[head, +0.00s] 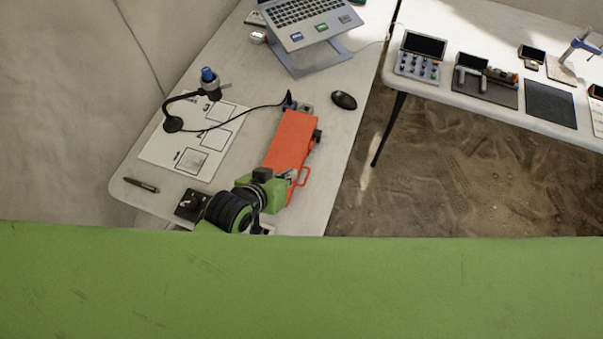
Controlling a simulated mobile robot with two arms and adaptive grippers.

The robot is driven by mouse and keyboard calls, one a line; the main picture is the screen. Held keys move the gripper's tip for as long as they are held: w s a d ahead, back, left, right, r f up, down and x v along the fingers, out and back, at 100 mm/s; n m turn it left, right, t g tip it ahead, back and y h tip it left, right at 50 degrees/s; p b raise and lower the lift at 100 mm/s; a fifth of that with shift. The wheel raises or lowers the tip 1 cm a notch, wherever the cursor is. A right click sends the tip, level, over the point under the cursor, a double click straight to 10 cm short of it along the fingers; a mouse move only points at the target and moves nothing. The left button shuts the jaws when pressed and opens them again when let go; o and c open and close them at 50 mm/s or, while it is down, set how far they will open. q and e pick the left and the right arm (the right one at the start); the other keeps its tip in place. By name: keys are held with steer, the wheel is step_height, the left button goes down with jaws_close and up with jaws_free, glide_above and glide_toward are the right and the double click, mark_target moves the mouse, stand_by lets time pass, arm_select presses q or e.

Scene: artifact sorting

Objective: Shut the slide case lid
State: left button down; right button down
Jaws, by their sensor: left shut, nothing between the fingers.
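An orange case (291,142), which I take to be the slide case, lies lengthwise on the left table. Its orange handle (304,177) sticks out at the near right, and dark fittings show at its far end and right side. Whether its lid is fully down I cannot tell from this angle. My left gripper (290,177), on a green and black wrist, is at the near end of the case, beside the handle. It is shut and looks empty; its fingertips are small and partly hidden. Whether it touches the case is unclear. My right gripper is out of view.
Left of the case are a marked white sheet (176,150), a black gooseneck device (173,124), a pen (142,185) and a small black box (190,205). A mouse (344,100) and a laptop on a stand (311,62) are beyond. A second table (440,91) stands right across a gap.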

mark_target(306, 178)
arm_select(q)
steer(key=x, duration=0.2)
steer(key=s+x, duration=0.1)
steer(key=x, duration=0.2)
steer(key=f+p+x, duration=0.1)
steer(key=x, duration=0.1)
steer(key=shift+d+f, duration=0.2)
steer(key=shift+f, duration=0.1)
steer(key=shift+d+f, duration=0.15)
steer(key=shift+f, duration=0.5)
steer(key=shift+s+d+f, duration=0.1)
steer(key=shift+d+f, duration=0.05)
steer(key=shift+f, duration=0.7)
